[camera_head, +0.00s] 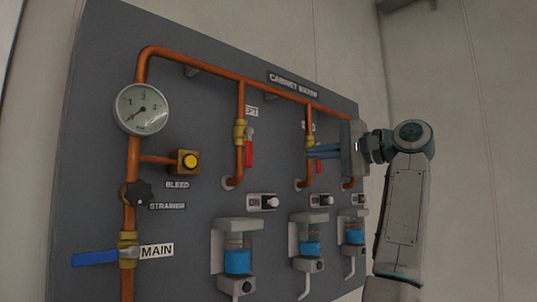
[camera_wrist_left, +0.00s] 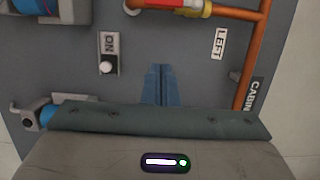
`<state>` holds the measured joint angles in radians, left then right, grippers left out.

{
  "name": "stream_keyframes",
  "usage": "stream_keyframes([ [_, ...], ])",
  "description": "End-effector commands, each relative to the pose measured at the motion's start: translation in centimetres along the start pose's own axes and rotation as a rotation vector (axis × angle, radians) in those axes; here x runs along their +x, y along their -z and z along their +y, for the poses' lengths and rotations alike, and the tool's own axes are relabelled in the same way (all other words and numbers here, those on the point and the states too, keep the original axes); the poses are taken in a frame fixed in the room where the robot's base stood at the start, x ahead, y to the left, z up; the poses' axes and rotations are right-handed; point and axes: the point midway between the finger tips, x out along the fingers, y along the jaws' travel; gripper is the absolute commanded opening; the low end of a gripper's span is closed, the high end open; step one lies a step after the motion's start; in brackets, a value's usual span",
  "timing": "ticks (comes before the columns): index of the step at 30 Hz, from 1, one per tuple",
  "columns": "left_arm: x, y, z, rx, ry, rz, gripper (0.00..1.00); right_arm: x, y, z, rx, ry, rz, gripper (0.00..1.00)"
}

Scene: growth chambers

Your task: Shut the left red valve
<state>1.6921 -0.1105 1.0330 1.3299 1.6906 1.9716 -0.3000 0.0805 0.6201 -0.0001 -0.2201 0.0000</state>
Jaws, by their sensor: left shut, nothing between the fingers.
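The left red valve has a yellow body (camera_head: 240,133) and a red handle (camera_head: 249,153) that hangs down along its copper branch pipe. The wrist view shows a red handle (camera_wrist_left: 160,4) at its top edge, by the LEFT label (camera_wrist_left: 218,43). My left gripper (camera_head: 309,152) is shut and empty, its fingers pointing left in the head view, to the right of that handle and apart from it. It overlaps the middle valve (camera_head: 310,141), partly hiding its red handle (camera_head: 319,165); contact cannot be told. The shut fingertips (camera_wrist_left: 161,68) show over bare panel in the wrist view.
A grey panel (camera_head: 190,110) carries the copper pipes, a gauge (camera_head: 141,109), a yellow bleed button (camera_head: 188,161), a black strainer knob (camera_head: 138,193) and a blue main lever (camera_head: 95,257). ON switches (camera_head: 262,202) and blue-filled units (camera_head: 237,261) sit below the valves.

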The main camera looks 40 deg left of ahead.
Motion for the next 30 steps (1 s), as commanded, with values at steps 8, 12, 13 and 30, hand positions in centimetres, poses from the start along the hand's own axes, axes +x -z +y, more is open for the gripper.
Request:
stream_keyframes([
  [8, 5.3, -0.1, -0.4, -0.001, -0.001, -0.006, 0.00, -2.0, 0.2, 0.0, 0.000, 0.001, 0.000, 0.36],
  [12, 8.4, -0.1, -0.5, -0.001, 0.000, -0.005, 0.00, -3.3, 0.3, 0.1, 0.001, 0.002, 0.000, 0.36],
  [13, 9.0, -0.1, -0.4, 0.000, 0.000, -0.006, 0.00, -3.5, 0.3, 0.1, 0.001, 0.002, 0.000, 0.36],
  [30, 10.3, -3.9, 0.0, 0.000, 0.001, -0.001, 0.00, -5.0, 0.5, 0.2, 0.001, 0.002, 0.000, 0.36],
])
